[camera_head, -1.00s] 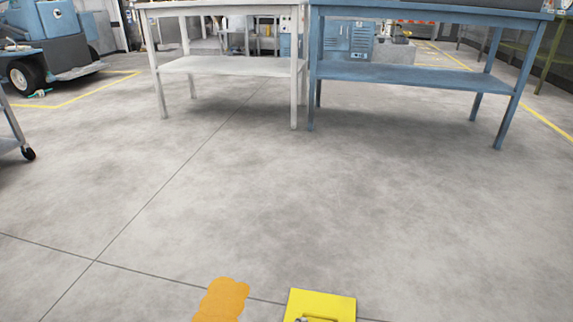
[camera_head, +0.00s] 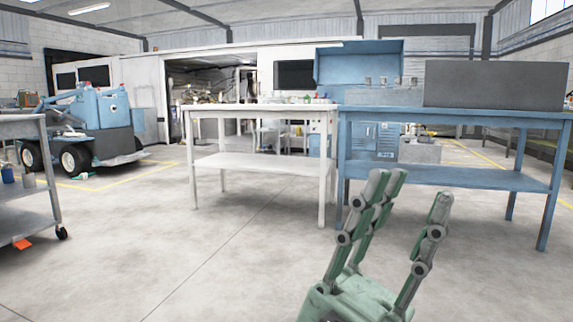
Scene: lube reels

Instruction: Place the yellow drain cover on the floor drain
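The yellow drain cover is out of view now. No floor drain can be made out in this view.
A white workbench (camera_head: 262,164) stands left of the blue one. A grey cart (camera_head: 42,226) on casters is at the left edge. A blue vehicle (camera_head: 90,130) is parked behind it. The concrete floor (camera_head: 210,260) in front is clear.

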